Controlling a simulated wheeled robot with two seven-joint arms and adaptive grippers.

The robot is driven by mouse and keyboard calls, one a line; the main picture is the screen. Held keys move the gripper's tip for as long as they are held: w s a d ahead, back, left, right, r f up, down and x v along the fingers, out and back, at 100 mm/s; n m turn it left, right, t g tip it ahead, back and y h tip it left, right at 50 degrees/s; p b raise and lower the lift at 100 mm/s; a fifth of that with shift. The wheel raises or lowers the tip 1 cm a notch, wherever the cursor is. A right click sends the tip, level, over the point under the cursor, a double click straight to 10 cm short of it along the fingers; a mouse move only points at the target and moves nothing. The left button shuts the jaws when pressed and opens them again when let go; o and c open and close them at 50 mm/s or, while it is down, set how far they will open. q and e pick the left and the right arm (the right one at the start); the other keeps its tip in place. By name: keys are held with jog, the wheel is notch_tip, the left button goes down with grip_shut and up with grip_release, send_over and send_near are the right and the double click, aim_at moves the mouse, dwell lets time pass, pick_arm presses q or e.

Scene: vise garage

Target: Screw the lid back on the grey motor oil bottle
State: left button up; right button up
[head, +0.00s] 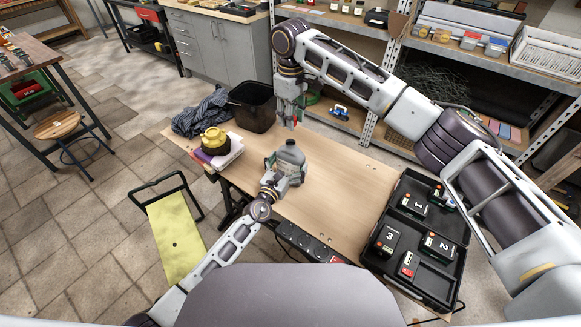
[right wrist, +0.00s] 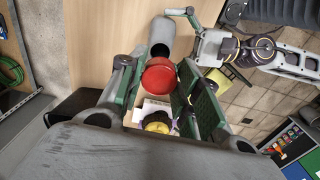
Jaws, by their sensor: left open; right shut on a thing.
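The grey motor oil bottle (head: 289,156) stands upright on the wooden workbench. Its grey body (right wrist: 175,36) and dark open mouth show in the right wrist view. My left gripper (head: 284,170) is open at the bottle, its fingers on either side; whether they touch it is unclear. My right gripper (head: 291,117) is above the bench, behind the bottle, pointing down. It is shut on the red lid (right wrist: 158,75), which sits between its green-edged fingers in the right wrist view. The lid is apart from the bottle; in the head view only a little red shows.
A black bin (head: 252,106), a dark cloth (head: 201,113) and a yellow object (head: 214,138) on a pale stack occupy the bench's left end. A black case (head: 407,259) with numbered boxes lies at the right end. The bench's middle right is clear. Shelves stand behind.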

pick_arm(q)
jog(key=shift+w+d, duration=0.25)
jog(key=shift+w, duration=0.35)
jog(key=c, duration=1.1)
jog(key=shift+c, duration=0.2)
pick_arm(e)
jog(key=shift+f, duration=2.45)
